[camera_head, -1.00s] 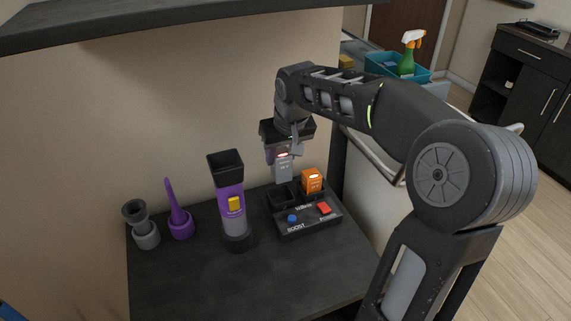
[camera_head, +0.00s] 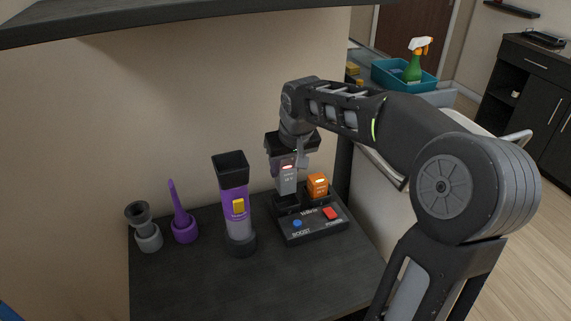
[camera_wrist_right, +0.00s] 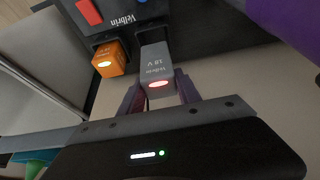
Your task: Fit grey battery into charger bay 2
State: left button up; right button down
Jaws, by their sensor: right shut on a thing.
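The grey battery (camera_head: 287,182) is upright in my right gripper (camera_head: 291,160), with a red light glowing on its top. Its lower end is at the left bay of the black charger (camera_head: 314,232); whether it is fully seated I cannot tell. In the right wrist view the fingers of my right gripper (camera_wrist_right: 158,88) close on both sides of the grey battery (camera_wrist_right: 156,62), and its foot meets the charger (camera_wrist_right: 113,28). An orange battery (camera_head: 317,185) stands in the right bay; it also shows in the wrist view (camera_wrist_right: 108,58). My left gripper is out of view.
A purple and grey handheld device (camera_head: 236,205) stands left of the charger. A purple nozzle (camera_head: 182,222) and a grey nozzle (camera_head: 147,232) stand farther left. A dark shelf (camera_head: 190,20) hangs above. The front of the tabletop (camera_head: 230,288) is clear.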

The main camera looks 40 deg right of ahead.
aim_at(289, 179)
jog(key=shift+f, duration=0.55)
jog(key=shift+f+b, duration=0.85)
jog(key=shift+b, duration=0.2)
dwell(1.1)
jog(key=shift+f+b, duration=0.5)
jog(key=shift+f, duration=0.2)
jog(key=shift+f+b, duration=1.35)
jog(key=shift+f, duration=0.25)
dwell(1.8)
jog(key=c, duration=0.8)
grip_release()
jog(key=shift+o, duration=0.2)
jog(key=shift+v, duration=3.9)
